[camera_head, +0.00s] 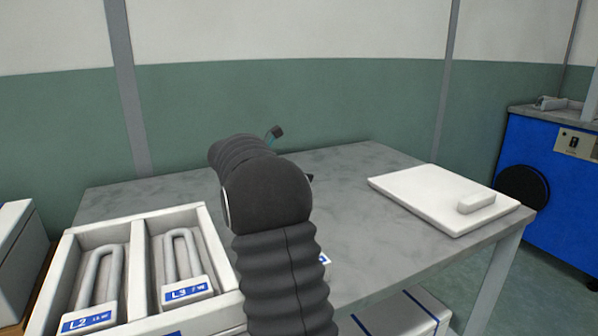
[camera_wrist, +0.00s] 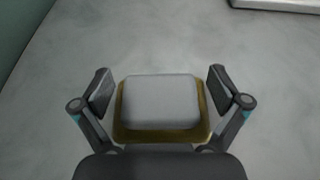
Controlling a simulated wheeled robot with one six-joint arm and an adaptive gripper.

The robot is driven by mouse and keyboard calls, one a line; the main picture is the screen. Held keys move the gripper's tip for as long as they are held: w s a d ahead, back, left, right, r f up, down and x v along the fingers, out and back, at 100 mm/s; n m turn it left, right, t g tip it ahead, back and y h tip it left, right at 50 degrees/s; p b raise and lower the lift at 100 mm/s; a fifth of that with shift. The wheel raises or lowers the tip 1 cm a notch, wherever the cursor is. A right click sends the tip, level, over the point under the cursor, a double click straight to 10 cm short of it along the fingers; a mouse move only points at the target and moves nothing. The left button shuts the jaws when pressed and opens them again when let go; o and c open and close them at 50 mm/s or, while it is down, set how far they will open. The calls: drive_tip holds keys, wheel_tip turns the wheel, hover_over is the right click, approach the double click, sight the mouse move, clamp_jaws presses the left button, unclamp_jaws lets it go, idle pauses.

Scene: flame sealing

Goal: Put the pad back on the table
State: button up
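The pad (camera_wrist: 160,102) is a pale grey block on a yellow-brown base. In the head view the table (camera_head: 350,160) is partly covered by my dark arm, which hides the pad and most of my gripper.
A white board (camera_head: 420,192) with a small white block (camera_head: 484,202) lies on the table's right end. At the front left is a white box (camera_head: 140,235) with padlock-shaped pieces labelled L2 and L3. A blue machine (camera_head: 550,190) stands at right. The table's back is bare.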

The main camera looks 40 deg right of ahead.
drive_tip(key=shift+f+b, duration=0.15)
drive_tip(key=shift+b, duration=0.35)
drive_tip(key=shift+a+b, duration=0.15)
drive_tip(key=shift+b, duration=0.15)
drive_tip(key=p+v, duration=0.1)
drive_tip(key=v, duration=1.2)
drive_tip(key=shift+s+a+r, duration=0.1)
drive_tip(key=shift+a+r, duration=0.15)
drive_tip(key=shift+r, duration=0.05)
